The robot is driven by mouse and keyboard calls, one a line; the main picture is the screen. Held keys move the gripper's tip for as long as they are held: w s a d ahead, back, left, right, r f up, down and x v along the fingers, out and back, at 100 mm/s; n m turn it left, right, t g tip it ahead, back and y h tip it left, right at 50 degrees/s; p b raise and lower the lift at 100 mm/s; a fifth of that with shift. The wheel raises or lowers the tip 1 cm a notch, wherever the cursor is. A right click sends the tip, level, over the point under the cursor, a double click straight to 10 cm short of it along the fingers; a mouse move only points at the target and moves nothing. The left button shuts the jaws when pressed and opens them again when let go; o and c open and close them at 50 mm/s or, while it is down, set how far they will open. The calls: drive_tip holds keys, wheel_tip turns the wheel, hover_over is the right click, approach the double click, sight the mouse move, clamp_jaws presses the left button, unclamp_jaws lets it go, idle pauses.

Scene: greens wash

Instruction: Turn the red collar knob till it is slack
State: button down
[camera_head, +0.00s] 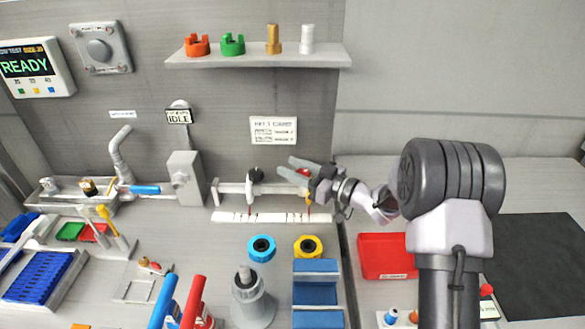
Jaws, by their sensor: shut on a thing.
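The red collar knob (303,172) sits on the right part of a pale horizontal rail (232,187) at the middle of the bench. My gripper (298,169) reaches in from the right, with its grey fingers around the knob and shut on it. The fingers hide part of the knob. A thin red pointer (308,208) hangs below it over a white scale strip (270,217). A black knob (255,175) stands on the rail to the left, apart from my gripper. I cannot tell how tight the collar is.
A shelf (260,60) with coloured fittings is above. Blue (261,248) and yellow (309,248) rings, a grey stand (250,300) and blue blocks (317,292) stand in front. A red bin (385,257) is at right. A sign reads IDLE (178,117).

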drive_tip(key=shift+w+d+m+t+h+b, duration=0.15)
drive_tip(key=shift+m+t+h+b, duration=0.4)
drive_tip(key=shift+m+t+h, duration=0.45)
drive_tip(key=shift+w+d+m+t+h+b, duration=0.15)
drive_tip(key=shift+m+t+h+b, duration=0.35)
drive_tip(key=shift+m+t+h, duration=0.45)
drive_tip(key=shift+w+d+m+t+h+b, duration=0.15)
drive_tip(key=shift+m+t+h+b, duration=0.4)
drive_tip(key=shift+m+t+h, duration=0.45)
drive_tip(key=shift+r+h, duration=0.1)
drive_tip(key=shift+h, duration=0.15)
drive_tip(key=c, duration=0.9)
unclamp_jaws()
drive_tip(key=shift+w, duration=0.1)
drive_tip(key=p+v, duration=0.2)
drive_tip(key=v, duration=1.5)
drive_tip(key=shift+s+p, duration=0.25)
drive_tip(key=shift+p, duration=0.05)
